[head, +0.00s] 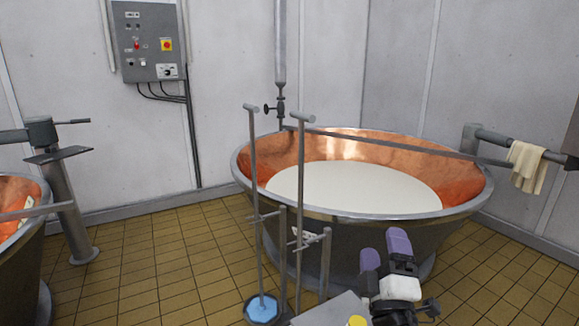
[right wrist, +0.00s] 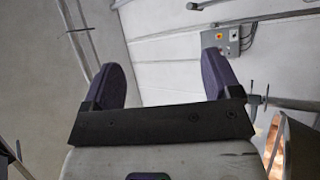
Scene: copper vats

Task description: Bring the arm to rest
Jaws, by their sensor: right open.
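My right gripper (head: 384,248) shows at the lower middle right of the head view, its two purple fingers raised in front of the large copper vat (head: 335,215). In the right wrist view my right gripper (right wrist: 162,70) has its fingers wide apart with nothing between them. My left gripper is not in view.
The vat holds white liquid (head: 350,188). Two upright T-handled poles (head: 255,180) stand before it, one ending in a blue-topped base (head: 262,308). A cloth (head: 527,165) hangs on a right-hand rail. A control box (head: 152,40) is on the wall.

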